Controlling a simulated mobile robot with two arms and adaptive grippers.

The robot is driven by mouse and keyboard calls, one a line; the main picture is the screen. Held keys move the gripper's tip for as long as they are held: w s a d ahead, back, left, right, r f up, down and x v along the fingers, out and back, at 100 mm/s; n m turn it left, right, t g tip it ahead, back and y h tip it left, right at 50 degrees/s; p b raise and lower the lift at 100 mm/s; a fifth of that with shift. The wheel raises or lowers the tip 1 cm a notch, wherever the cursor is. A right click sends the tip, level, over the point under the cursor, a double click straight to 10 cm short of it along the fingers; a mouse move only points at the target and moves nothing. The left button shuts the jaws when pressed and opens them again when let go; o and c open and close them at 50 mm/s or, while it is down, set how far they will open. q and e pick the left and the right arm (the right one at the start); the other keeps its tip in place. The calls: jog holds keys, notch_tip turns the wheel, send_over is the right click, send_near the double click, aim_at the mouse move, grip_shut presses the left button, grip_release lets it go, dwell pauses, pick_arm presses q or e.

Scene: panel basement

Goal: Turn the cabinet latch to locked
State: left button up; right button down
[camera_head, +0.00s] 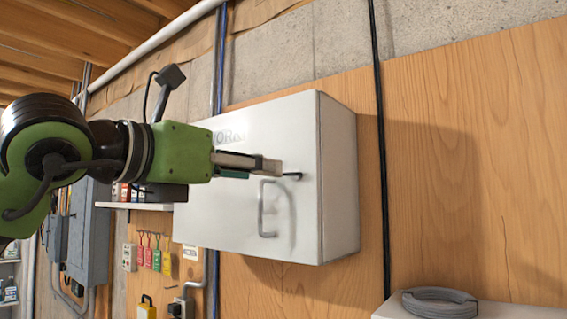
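The white cabinet (340,190) is mounted on the wooden panel, with its door shut. A small dark latch (293,175) sticks out near the right edge of the door, above the metal pull handle (262,208). Its dark lever is roughly level, and part of it is hidden behind my fingertips. My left gripper (262,168) reaches in from the left in front of the door, with its fingertips right at the latch. Two fingers show, one above the other, but I cannot tell whether they are closed on the latch. My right gripper is out of view.
A black cable (381,150) runs down the wall right of the cabinet. A grey coil (439,302) lies on a white surface at lower right. Coloured tags (150,255) hang below a shelf at left. Grey electrical boxes (88,235) are farther left.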

aim_at(289, 174)
pick_arm(q)
jog(key=p+x, duration=0.3)
jog(key=x, duration=0.4)
jog(key=shift+w+d+r, duration=0.15)
jog(key=shift+d, duration=0.05)
jog(key=shift+w+d+p, duration=0.25)
jog(key=shift+w+p, duration=0.05)
jog(key=shift+w, duration=0.05)
jog(key=c, duration=1.1)
